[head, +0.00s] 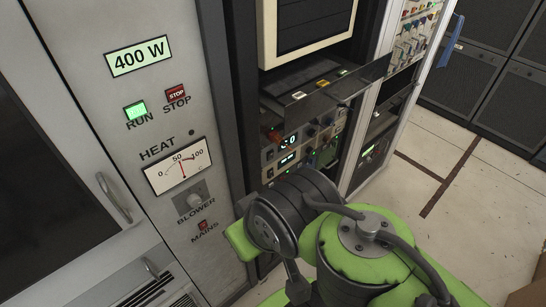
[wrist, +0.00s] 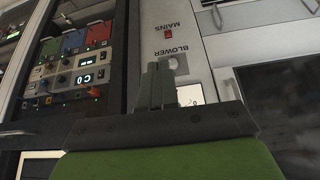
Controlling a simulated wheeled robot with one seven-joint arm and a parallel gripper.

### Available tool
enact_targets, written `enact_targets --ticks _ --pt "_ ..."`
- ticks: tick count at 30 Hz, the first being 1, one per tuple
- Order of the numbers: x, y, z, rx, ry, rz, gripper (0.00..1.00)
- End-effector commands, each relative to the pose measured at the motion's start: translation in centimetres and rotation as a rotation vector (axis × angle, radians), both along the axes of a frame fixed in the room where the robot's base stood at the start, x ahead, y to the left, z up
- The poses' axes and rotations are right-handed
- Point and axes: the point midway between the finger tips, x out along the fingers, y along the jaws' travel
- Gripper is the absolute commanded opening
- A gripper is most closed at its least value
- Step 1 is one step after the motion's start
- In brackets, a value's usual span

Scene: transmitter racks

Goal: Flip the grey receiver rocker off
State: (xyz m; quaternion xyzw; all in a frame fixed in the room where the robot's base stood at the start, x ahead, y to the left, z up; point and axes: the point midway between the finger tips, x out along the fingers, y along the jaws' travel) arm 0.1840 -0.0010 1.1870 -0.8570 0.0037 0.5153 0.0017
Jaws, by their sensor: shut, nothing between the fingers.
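The receiver units (head: 295,150) sit in the open rack bay in the head view, with lit displays and small knobs, partly behind my arm. The wrist view shows the receiver units (wrist: 75,75) upside down at the left, with a lit display, an orange part and red, green and blue blocks. I cannot single out the grey rocker among these small controls. My gripper (wrist: 161,75) is shut and empty in the wrist view. Its fingers appear in front of the grey panel, beside the blower knob and to the right of the receivers. In the head view my arm hides the fingers.
The grey transmitter panel (head: 165,110) at the left carries RUN and STOP lamps, a HEAT meter (head: 179,166), a blower knob (head: 194,199) and a mains switch (head: 203,225). A tilted shelf with buttons (head: 325,85) juts out above the receivers. Open floor (head: 480,190) lies to the right.

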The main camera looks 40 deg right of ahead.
Motion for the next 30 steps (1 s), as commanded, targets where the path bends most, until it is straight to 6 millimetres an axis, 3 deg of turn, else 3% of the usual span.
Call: enact_targets --ticks 8,16,24,30 --pt "6.1 -3.1 -4.5 0.071 0.111 -0.181 0.0" --pt "11.1 -9.2 -11.0 0.376 0.119 -0.424 0.0" --pt "12.9 -17.8 -15.2 0.818 -0.108 -0.753 0.0" --pt "11.7 -24.7 -15.5 1.084 -0.381 -0.979 0.0"
